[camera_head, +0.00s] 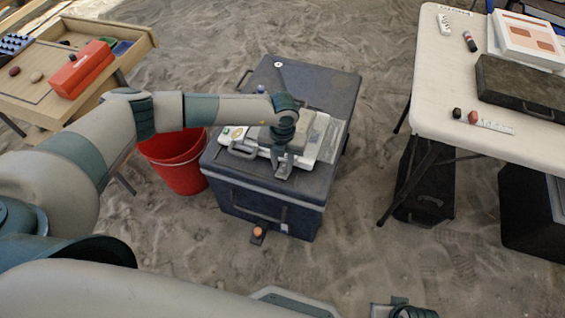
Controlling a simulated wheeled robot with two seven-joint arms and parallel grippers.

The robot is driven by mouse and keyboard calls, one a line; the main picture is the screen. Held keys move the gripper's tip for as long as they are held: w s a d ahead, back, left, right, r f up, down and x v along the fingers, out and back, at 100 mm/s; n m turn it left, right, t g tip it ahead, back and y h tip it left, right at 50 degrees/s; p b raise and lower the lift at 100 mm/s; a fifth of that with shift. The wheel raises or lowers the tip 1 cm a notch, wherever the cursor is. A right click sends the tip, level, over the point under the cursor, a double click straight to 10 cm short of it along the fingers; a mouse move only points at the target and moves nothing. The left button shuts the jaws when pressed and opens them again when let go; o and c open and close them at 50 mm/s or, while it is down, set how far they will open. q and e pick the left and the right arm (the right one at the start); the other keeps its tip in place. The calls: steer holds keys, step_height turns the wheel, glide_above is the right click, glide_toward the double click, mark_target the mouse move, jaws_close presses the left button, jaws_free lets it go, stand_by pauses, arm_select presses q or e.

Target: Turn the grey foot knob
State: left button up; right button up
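My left gripper (283,166) points down over the front part of a white and grey device (327,140) on top of a dark grey case (315,84). Its grey fingers are small and blend with the device, so I cannot tell whether they are open, shut or touching it. I cannot make out a grey foot knob clearly; the spot under the gripper is hidden by the wrist and fingers. A small foot piece with an orange top (258,232) is on the ground at the case's front. Part of what may be my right gripper shows at the bottom edge, cut off.
A red bucket (178,172) stands close left of the case. A wooden tray table (40,85) with a red box (82,68) is at the upper left. A white table (440,120) with several items is at right, a black case (425,182) below it. Sand lies between.

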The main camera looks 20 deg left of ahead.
arm_select(q)
steer(key=c, duration=0.5)
jaws_close()
